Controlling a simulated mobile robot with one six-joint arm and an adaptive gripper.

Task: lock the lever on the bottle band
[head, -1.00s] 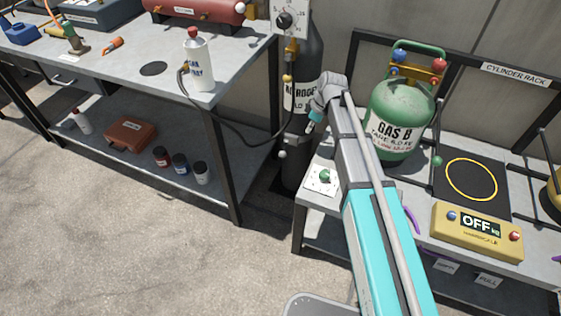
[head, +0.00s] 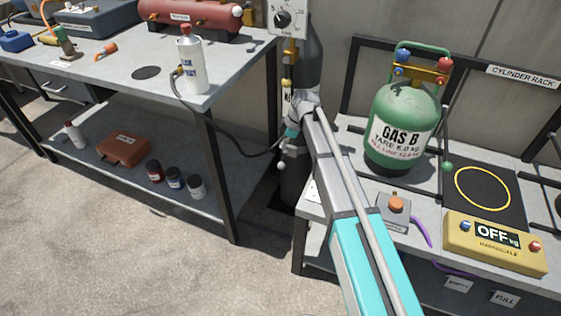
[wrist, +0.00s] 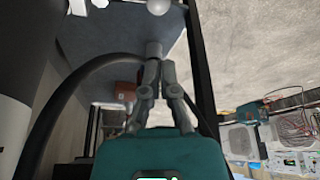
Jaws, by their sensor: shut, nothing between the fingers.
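The dark nitrogen bottle (head: 292,180) stands upright between the bench and the rack table, partly hidden by my arm. A pale round knob (head: 282,166) shows at its left side, low down. I cannot tell whether it belongs to the band's lever, and the band itself is not clear. My gripper (head: 287,146) is in front of the bottle, above that knob; its fingers are hard to make out there. In the wrist view my gripper (wrist: 160,60) is shut and empty. A pale ball (wrist: 158,6) shows beyond its fingertips at the top edge, apart from them.
The bench leg (head: 220,175) is close left. Right stand the green GAS B cylinder (head: 405,110) and yellow scale (head: 494,244).

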